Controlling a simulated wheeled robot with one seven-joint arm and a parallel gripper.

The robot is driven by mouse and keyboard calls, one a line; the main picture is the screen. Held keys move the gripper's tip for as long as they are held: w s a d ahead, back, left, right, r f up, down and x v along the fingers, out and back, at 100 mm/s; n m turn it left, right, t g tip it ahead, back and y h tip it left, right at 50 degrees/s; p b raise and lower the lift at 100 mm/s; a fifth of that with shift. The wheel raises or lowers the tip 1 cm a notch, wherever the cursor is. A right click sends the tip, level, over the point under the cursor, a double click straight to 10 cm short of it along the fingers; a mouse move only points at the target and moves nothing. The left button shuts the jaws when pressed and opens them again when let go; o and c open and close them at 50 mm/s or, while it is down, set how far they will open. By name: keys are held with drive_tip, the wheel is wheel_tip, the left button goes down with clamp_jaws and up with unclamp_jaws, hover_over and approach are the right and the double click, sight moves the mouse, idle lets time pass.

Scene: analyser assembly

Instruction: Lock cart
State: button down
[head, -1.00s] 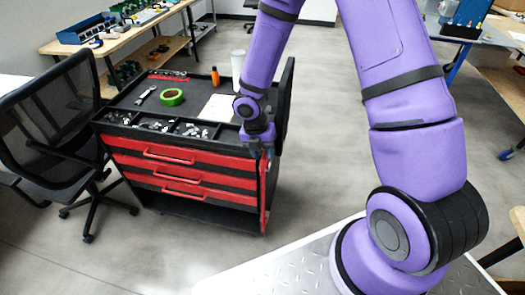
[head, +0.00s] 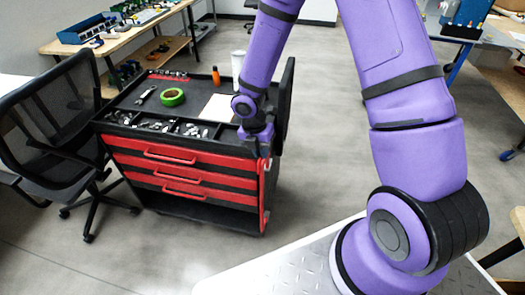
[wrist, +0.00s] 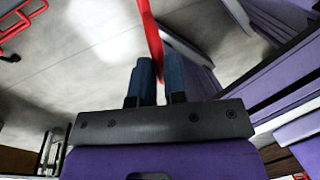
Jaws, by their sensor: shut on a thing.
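The cart (head: 140,189) is a black tool cart with red drawers, standing upright left of centre in the head view. A narrow red bar (head: 263,200) runs up its front right corner, and its upper end is at my gripper (head: 264,146). In the wrist view, a red bar (wrist: 152,30) runs down between the two blue fingers of my gripper (wrist: 160,65), which are shut on it. The drawers look closed. My wrist hides the bar's top end in the head view.
A green tape roll (head: 172,97), an orange bottle (head: 216,76) and a white cup (head: 238,62) stand on the cart top. A black chair (head: 55,125) is close on the left. Workbenches stand behind. The floor right of the cart is clear.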

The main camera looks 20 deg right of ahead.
drive_tip(key=w+m+y, duration=0.2)
drive_tip(key=w+m, duration=0.5)
drive_tip(key=m, duration=0.9)
drive_tip(key=shift+m+y, duration=0.3)
drive_tip(key=shift+y, duration=0.1)
drive_tip(key=shift+w, duration=0.15)
drive_tip(key=c, duration=1.2)
unclamp_jaws()
drive_tip(key=shift+o, duration=0.2)
drive_tip(key=shift+r, duration=0.1)
wheel_tip(320, 180, up, 10)
drive_tip(key=w+d, duration=0.1)
drive_tip(key=shift+w+r, duration=0.25)
drive_tip(key=shift+w, duration=0.05)
